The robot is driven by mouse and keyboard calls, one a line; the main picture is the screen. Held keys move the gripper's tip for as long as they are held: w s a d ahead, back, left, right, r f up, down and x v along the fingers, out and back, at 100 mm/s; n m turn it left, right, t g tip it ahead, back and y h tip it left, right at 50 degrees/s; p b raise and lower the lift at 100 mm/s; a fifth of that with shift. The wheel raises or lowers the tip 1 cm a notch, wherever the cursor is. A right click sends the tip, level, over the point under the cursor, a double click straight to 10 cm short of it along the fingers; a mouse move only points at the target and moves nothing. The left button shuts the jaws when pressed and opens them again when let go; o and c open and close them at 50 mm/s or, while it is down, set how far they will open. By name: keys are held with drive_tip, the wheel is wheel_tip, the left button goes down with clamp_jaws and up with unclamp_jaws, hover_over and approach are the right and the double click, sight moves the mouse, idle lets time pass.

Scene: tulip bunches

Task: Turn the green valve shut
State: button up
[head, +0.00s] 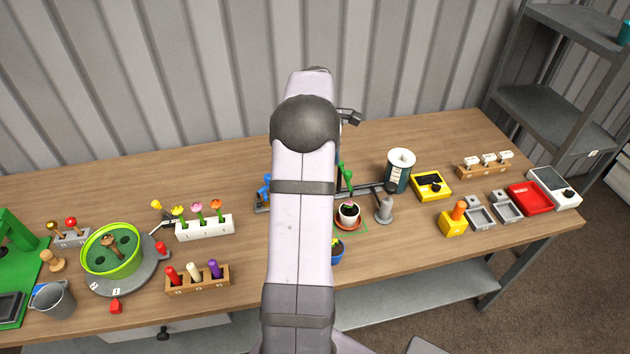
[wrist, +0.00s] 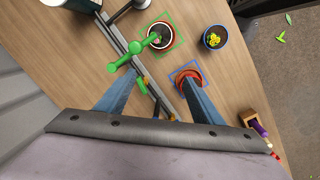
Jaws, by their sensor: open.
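The green valve (wrist: 124,58) shows in the wrist view as a bar handle with rounded knobs, set by a dark grey rail (wrist: 121,42). In the head view part of the green valve (head: 346,178) shows just right of my arm. My gripper (wrist: 158,78) is open and empty in the wrist view. Its two blue-grey fingers are wide apart. The valve handle lies ahead of the left finger, toward the top of the picture; I cannot tell if they touch. In the head view my arm hides the fingers.
A white pot (head: 348,211) stands on a red saucer right of my arm. A blue pot (wrist: 215,38) with yellow flowers is near the table edge. A red saucer (wrist: 187,72) lies partly behind my right finger. A blue valve (head: 264,186) shows left of my arm.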

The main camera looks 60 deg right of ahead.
wheel_tip(320, 180, down, 8)
drive_tip(key=w+a+m+t, duration=0.2)
drive_tip(key=a+m, duration=0.1)
drive_tip(key=m, duration=0.3)
drive_tip(key=w+d+m+h, duration=0.1)
drive_tip(key=m, duration=0.1)
drive_tip(key=w+d+r+m+h, duration=0.1)
drive_tip(key=d+m, duration=0.1)
drive_tip(key=w+d+m+t+h, duration=0.1)
drive_tip(key=d+m, duration=0.1)
drive_tip(key=shift+r, duration=0.25)
drive_tip(key=shift+p+x, duration=1.35)
drive_tip(key=shift+x, duration=2.3)
drive_tip(key=shift+a, duration=0.1)
drive_tip(key=c, duration=1)
